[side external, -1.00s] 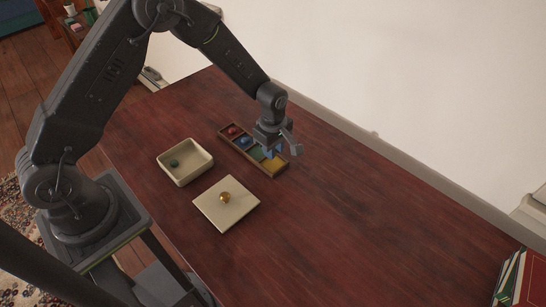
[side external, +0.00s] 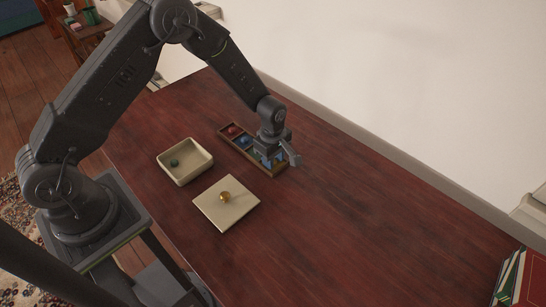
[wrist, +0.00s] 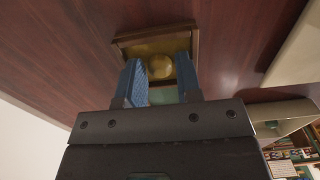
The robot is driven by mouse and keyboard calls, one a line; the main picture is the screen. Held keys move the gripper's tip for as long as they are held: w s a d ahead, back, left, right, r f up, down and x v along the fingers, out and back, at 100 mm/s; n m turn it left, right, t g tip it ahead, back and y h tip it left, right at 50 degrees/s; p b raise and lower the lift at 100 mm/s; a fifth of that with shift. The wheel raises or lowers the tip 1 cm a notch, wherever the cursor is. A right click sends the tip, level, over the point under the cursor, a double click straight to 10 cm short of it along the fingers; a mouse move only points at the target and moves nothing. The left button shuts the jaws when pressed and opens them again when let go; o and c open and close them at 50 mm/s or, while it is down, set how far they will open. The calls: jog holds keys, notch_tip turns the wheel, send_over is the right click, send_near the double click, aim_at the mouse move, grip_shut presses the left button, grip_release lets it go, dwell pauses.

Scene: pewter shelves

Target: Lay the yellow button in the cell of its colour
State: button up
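The yellow button (wrist: 160,66) lies in the yellow cell (wrist: 183,45) at the end of the wooden sorting tray, as the wrist view shows. My gripper (wrist: 160,70) is right over that cell, its blue fingers apart on either side of the button. It seems open, with the gap a little wider than the button; close contact is hard to judge. In the side view my gripper (side external: 274,164) hides the button and most of the yellow cell. The sorting tray (side external: 262,172) holds a red button (side external: 232,130) and a blue button (side external: 246,141) in matching cells.
A cream box (side external: 182,177) with a dark green button (side external: 175,163) stands left of the tray. A square cream lid (side external: 238,213) with a gold knob (side external: 225,197) lies nearby. Books (side external: 520,278) stand at lower right. The table's middle right is clear.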

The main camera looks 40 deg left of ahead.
notch_tip(320, 180, up, 12)
jog(key=shift+r, duration=0.2)
jog(key=s+a+r+m+t, duration=0.1)
jog(key=s+r+m+t, duration=0.1)
jog(key=s+r+m, duration=0.65)
jog(key=s+a+r+m+t, duration=0.1)
jog(key=s+r+m+t, duration=0.15)
jog(key=s+r, duration=0.6)
jog(key=s+r+m+t, duration=0.1)
jog(key=s+r+m, duration=0.3)
jog(key=s+m, duration=0.3)
jog(key=shift+s+a+r, duration=0.2)
jog(key=shift+s, duration=0.15)
